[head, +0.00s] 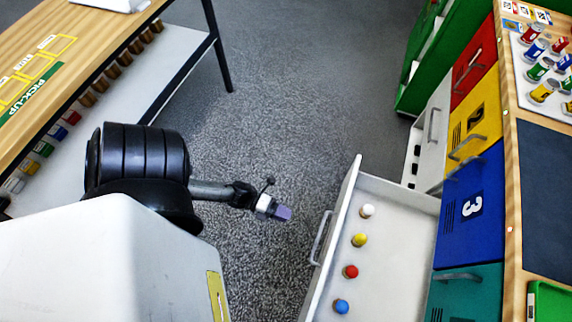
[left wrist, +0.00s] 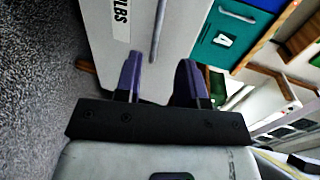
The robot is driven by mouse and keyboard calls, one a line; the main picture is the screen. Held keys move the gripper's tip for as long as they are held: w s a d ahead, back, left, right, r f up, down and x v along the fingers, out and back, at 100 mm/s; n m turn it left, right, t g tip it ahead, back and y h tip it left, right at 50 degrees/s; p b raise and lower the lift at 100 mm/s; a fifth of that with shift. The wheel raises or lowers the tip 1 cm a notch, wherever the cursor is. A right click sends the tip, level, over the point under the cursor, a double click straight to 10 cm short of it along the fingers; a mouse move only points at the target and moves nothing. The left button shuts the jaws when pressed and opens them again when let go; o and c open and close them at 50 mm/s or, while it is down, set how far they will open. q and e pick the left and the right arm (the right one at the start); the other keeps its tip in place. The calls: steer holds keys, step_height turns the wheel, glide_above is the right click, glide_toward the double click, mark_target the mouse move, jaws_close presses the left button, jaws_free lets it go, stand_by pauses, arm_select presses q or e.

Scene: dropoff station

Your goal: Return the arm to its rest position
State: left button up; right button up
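My left gripper (head: 282,212) has purple fingertips and hangs over the grey carpet, left of the open drawer's front. In the left wrist view its two purple fingers (left wrist: 160,78) are apart with nothing between them. The arm is stretched to the right from my body in the head view. My right gripper is not in view.
A white drawer (head: 372,182) stands open, holding white, yellow, red and blue bulbs. Its handle (head: 320,238) is close to my left gripper. Coloured cabinet doors (head: 468,205) are at right; a wooden pick-up table (head: 85,25) is at left. Carpet (head: 275,110) between is clear.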

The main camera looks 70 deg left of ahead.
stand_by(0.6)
arm_select(q)
steer(key=w+a+f+n+g+y, duration=0.1)
steer(key=a+f+n+g+y, duration=0.35)
steer(key=a+n+y, duration=0.85)
steer(key=s+d+r+n+g+h+p, duration=0.1)
steer(key=d+r+n+p, duration=0.25)
steer(key=d+r, duration=0.45)
steer(key=d+r+n+g+h+p, duration=0.1)
steer(key=d+r+n+g+p, duration=0.2)
steer(key=r, duration=0.9)
steer(key=s+d+r+n+h+p, duration=0.1)
steer(key=d+r+n+p, duration=0.5)
steer(key=r, duration=0.5)
step_height(320, 180, up, 41)
steer(key=d+m+p, duration=0.2)
steer(key=p, duration=3.7)
steer(key=shift+w+f+h, duration=0.2)
steer(key=shift+w+h, duration=0.05)
steer(key=shift+h, duration=0.05)
